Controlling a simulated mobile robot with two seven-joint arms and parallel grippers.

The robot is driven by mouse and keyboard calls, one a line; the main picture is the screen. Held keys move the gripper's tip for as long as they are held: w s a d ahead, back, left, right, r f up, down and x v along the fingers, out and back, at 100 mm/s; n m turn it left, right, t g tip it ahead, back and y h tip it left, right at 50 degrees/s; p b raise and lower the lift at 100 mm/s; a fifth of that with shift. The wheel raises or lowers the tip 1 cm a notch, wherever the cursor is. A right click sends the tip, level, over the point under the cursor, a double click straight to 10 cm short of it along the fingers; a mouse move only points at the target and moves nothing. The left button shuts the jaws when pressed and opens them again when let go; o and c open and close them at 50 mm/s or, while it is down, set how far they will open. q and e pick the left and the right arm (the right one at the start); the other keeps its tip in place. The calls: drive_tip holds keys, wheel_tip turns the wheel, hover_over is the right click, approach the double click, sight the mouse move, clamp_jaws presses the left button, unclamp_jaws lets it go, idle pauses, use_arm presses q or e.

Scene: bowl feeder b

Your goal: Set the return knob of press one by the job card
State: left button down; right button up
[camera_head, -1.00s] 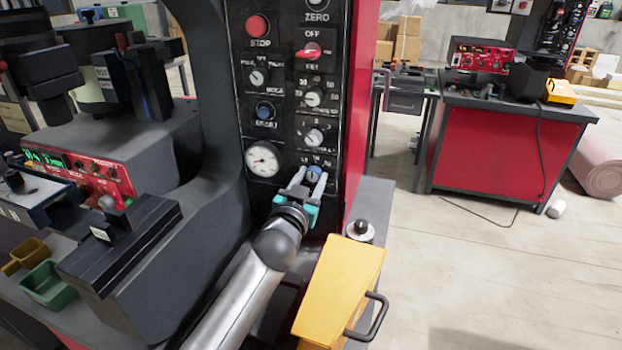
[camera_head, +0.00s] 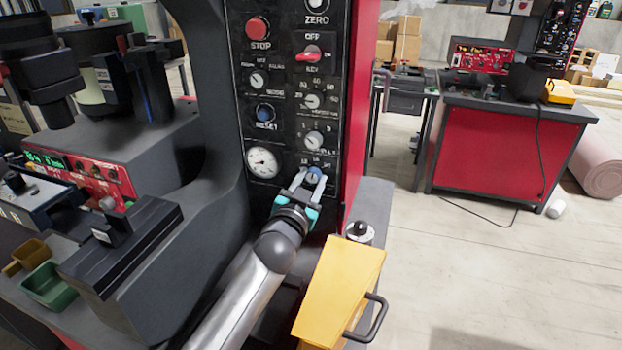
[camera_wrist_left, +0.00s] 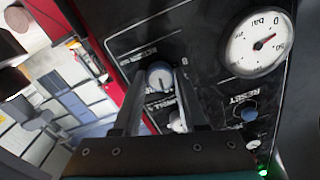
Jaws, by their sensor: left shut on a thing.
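The black control panel (camera_head: 284,138) of the near press carries several dials and knobs. My left gripper (camera_head: 308,181) is at the lowest knob (camera_head: 314,171) in its right column, and the knob's blue face shows above the fingertips. In the left wrist view my left gripper (camera_wrist_left: 160,88) has one finger on each side of the round knob (camera_wrist_left: 160,77), shut on it. A dark pointer line shows on the knob's face. The scale around it is partly hidden and too small to read. No job card can be made out. My right gripper is not in view.
A pressure gauge (camera_head: 263,162) is left of the knob, and another knob (camera_head: 313,140) is just above it. A red stop button (camera_head: 258,27) is higher up. A yellow box (camera_head: 340,290) with a black handle stands below, close to my left arm.

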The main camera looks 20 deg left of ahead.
use_arm(q)
drive_tip(key=m+p, duration=0.1)
drive_tip(key=m, duration=0.2)
drive_tip(key=shift+m, duration=2.1)
drive_tip(key=shift+f, duration=0.1)
drive_tip(key=shift+c, duration=2.2)
unclamp_jaws()
drive_tip(key=s+p, duration=0.1)
drive_tip(key=s, duration=1.4)
drive_tip(key=shift+s, duration=0.15)
